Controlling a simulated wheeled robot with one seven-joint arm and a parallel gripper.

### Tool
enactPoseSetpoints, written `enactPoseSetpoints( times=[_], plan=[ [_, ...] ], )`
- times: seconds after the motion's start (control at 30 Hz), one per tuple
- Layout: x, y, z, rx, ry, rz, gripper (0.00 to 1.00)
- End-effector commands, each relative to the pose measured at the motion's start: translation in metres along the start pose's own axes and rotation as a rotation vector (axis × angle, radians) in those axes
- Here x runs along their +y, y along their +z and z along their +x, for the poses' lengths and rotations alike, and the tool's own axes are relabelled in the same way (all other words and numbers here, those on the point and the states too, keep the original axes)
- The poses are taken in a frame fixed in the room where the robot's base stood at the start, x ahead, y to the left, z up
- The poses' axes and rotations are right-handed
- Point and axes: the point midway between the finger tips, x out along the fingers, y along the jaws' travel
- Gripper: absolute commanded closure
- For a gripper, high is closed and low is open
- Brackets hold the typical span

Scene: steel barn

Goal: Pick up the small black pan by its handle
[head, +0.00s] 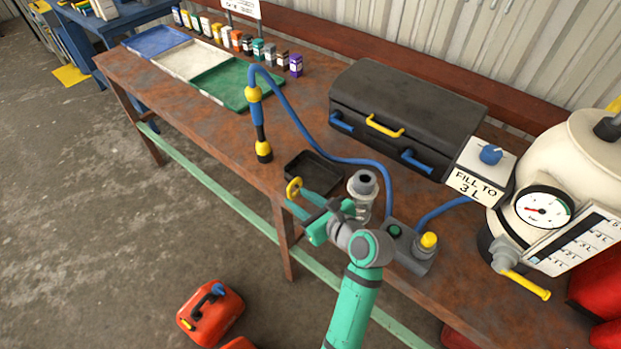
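The small black pan (322,173) is a shallow, dark rectangular tray lying on the rusty brown bench, near its front edge. A yellow ring-shaped handle (293,187) shows at its front left corner. My gripper (297,199) is just in front of the pan, with its green fingers pointing left toward the yellow handle. The fingers look spread apart, with the handle close to their tips. I cannot tell whether any of the handle is between them or touching. My gripper and fingers hide part of the pan's front edge.
A blue hose with a yellow-and-black wand (262,130) arches behind the pan to a grey box (408,250). A black toolbox (400,110) stands behind. A cream tank (560,170) is at right. Colored trays (190,65) lie at left. Red cans (210,310) are on the floor.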

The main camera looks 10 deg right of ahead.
Motion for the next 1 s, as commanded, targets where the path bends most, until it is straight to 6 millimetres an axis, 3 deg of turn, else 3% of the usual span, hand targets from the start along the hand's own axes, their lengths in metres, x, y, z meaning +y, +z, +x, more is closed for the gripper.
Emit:
enactPoseSetpoints(
  times=[0.17,0.43,0.7,0.83,1.0],
  plan=[
    [0.002,-0.001,0.012,0.001,0.003,0.0,0.67],
    [0.004,-0.001,0.049,0.0,0.003,-0.001,0.67],
    [0.003,-0.001,0.053,0.0,0.0,-0.001,0.67],
    [0.003,-0.001,0.053,0.0,0.0,-0.001,0.98],
    [0.003,-0.001,0.052,-0.001,0.0,-0.002,1.0]
  ],
)
